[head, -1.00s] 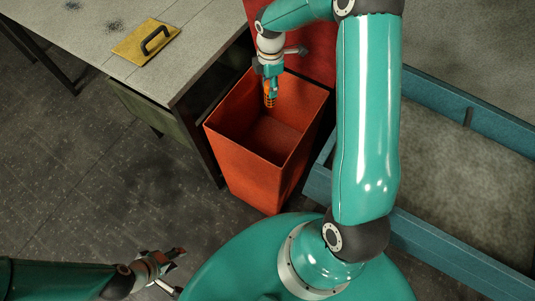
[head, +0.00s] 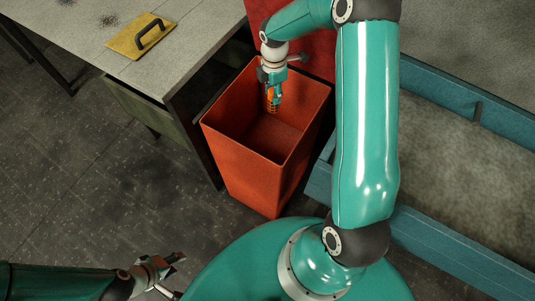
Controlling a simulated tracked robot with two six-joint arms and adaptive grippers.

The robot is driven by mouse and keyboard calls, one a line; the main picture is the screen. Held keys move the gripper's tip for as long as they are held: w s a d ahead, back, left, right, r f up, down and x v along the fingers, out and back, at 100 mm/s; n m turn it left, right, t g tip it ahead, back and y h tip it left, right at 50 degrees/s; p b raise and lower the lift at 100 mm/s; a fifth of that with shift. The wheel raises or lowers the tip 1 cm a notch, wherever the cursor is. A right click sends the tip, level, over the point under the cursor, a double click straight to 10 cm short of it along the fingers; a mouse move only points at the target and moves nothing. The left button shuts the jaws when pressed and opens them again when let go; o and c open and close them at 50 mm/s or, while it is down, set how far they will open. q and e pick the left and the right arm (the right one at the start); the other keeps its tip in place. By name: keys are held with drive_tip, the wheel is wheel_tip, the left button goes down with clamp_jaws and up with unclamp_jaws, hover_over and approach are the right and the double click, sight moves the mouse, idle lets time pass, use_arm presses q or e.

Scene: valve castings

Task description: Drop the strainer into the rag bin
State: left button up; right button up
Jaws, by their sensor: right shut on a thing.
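The rag bin (head: 250,178) is a tall red open-topped bin on the floor beside the workbench. My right gripper (head: 271,92) points down over the bin's opening, towards its far side. It is shut on the strainer (head: 271,103), a small orange piece partly hidden by the fingers. The strainer hangs at about the level of the bin's rim or slightly below; the exact depth is hard to tell. The bin's visible inside looks empty. My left gripper (head: 175,274) is low at the bottom left, away from the bin, with its fingers apart and nothing between them.
A grey workbench (head: 190,58) stands left of the bin, with a yellow plate with a black handle (head: 142,37) on it. A blue-walled trough (head: 440,240) lies to the right. A red panel rises behind the bin. The floor at left is clear.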

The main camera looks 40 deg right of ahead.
drive_tip(key=o, duration=1.3)
drive_tip(key=shift+c, duration=0.2)
drive_tip(key=shift+r, duration=0.1)
wheel_tip(320, 180, up, 12)
drive_tip(key=shift+a+f, duration=0.1)
drive_tip(key=shift+f, duration=0.1)
